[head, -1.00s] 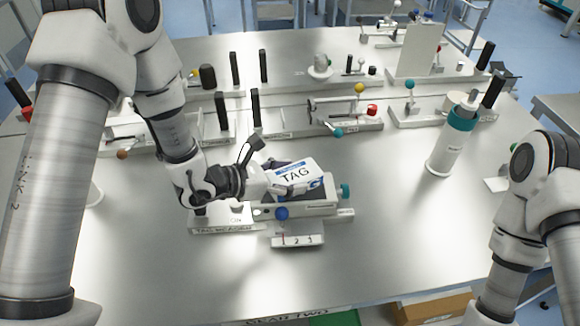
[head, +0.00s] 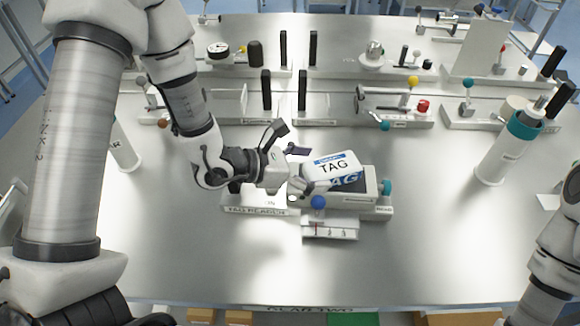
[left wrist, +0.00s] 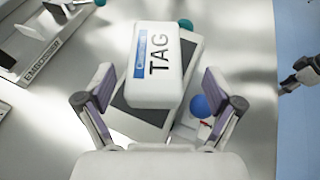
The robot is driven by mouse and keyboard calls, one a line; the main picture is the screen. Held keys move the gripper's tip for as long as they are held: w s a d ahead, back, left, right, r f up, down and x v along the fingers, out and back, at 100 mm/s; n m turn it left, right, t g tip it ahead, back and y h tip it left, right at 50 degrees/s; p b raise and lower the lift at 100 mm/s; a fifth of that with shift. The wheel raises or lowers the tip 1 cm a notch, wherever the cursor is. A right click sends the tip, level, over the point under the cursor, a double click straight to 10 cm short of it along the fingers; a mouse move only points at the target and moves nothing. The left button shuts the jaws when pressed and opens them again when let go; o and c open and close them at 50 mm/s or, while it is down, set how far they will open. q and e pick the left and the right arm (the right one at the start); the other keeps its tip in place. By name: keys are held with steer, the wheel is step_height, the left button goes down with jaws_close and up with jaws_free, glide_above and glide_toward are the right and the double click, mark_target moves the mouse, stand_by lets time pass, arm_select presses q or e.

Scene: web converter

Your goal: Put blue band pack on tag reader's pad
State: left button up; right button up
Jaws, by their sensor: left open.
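The blue band pack (head: 335,166) is a white box with a blue band and the word TAG. It sits on the tag reader's dark pad (head: 371,180), and the pad shows around it in the left wrist view (left wrist: 148,112). The tag reader (head: 262,208) stands mid-table. My left gripper (head: 300,170) is open at the pack's left end. In the left wrist view its fingers (left wrist: 160,88) stand apart on both sides of the pack's near end, with gaps. Part of my right arm shows at the right; its fingers are not clear.
A blue ball knob (head: 318,202) and a numbered block (head: 330,228) stand in front of the reader. A teal-collared cylinder (head: 500,150) stands at right. Fixtures with upright black handles line the back. The front of the table is clear.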

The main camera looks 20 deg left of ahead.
arm_select(q)
steer(key=v, duration=0.5)
steer(key=shift+a, duration=0.15)
steer(key=p+v, duration=0.2)
steer(key=shift+s+a+r+p, duration=0.1)
steer(key=shift+s+a+p, duration=0.15)
steer(key=shift+s+p, duration=0.1)
steer(key=shift+w, duration=0.1)
